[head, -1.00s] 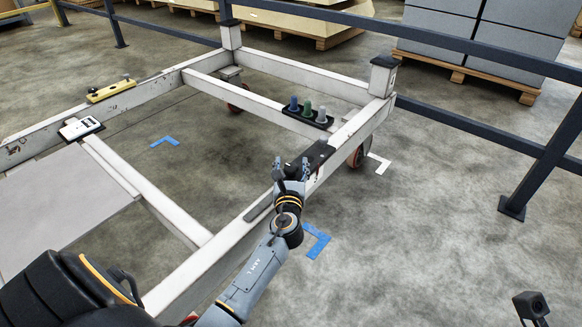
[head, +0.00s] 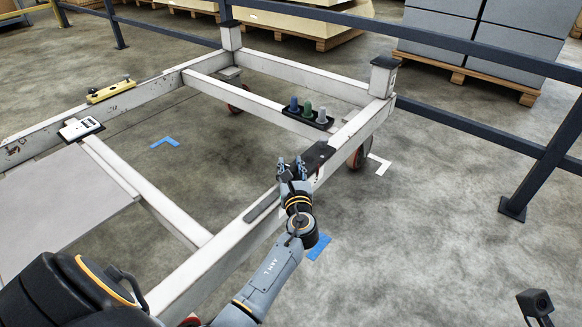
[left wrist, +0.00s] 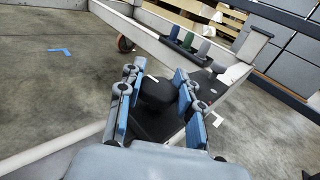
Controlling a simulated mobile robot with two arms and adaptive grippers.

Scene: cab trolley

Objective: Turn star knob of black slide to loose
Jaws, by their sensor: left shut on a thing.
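The black slide (head: 318,155) lies along the top of the trolley's near right beam (head: 235,235). My left gripper (head: 291,168) is at the near end of the slide, seen from behind in the head view. In the left wrist view, the dark star knob (left wrist: 157,92) sits between the blue-padded fingers of the left gripper (left wrist: 154,98), which are closed around it. Its lobes are partly hidden by the fingers, so its turn angle cannot be read. In the head view the knob is hidden by the gripper. My right gripper is not in view.
Dark railing (head: 455,128) runs behind.

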